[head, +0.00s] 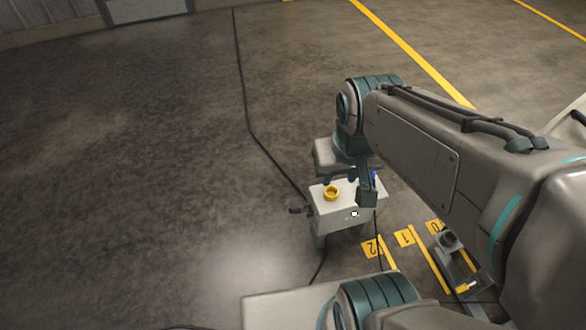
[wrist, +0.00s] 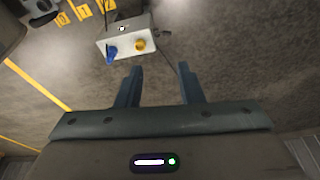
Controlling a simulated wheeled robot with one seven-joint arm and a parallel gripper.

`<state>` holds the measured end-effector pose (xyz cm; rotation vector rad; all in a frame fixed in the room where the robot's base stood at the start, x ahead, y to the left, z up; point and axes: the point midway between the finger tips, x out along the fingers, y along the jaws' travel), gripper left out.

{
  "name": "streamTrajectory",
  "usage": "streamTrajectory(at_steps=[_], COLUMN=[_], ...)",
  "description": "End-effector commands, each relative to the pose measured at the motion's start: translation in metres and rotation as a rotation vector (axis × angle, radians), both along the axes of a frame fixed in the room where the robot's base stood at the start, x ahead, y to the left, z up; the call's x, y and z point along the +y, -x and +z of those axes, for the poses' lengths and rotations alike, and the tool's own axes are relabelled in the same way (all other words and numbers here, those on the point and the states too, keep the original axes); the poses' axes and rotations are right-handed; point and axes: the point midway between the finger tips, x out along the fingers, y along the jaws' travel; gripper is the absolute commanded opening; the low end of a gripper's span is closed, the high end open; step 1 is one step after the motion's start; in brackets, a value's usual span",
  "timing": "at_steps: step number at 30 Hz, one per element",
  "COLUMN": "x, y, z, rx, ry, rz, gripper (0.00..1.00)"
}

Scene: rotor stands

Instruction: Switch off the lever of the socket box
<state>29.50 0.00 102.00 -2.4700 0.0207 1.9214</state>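The socket box (head: 345,217) is a pale box on legs near the middle of the head view, partly covered by my gripper. It also shows in the wrist view (wrist: 127,32). A yellow ring-shaped socket (head: 331,193) and a blue part (wrist: 112,53) sit on its top. A small dark lever-like part (head: 298,211) sticks out from its left side in the head view; its setting is too small to tell. My gripper (wrist: 160,85) is open, with nothing between its fingers. The box lies beyond the fingertips in the wrist view, apart from them.
A black cable (head: 246,110) runs over the floor to the box. Yellow number plates (head: 404,238) and floor stripes lie to the right, beside a grey device (head: 449,243). My arm covers much of the right side.

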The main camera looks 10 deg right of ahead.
Motion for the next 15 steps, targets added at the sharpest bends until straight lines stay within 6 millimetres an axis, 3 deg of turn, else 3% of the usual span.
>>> streamTrajectory(at_steps=[1, 3, 8, 15], x=[0.000, -0.001, -0.001, -0.003], y=[-0.002, -0.007, -0.033, -0.089], z=[-0.003, -0.008, -0.033, -0.085], rx=[0.001, 0.004, 0.020, 0.050], ry=[0.001, 0.006, 0.026, 0.054], rz=[0.002, 0.005, 0.028, 0.087], gripper=[0.19, 0.00, 0.00, 0.00])
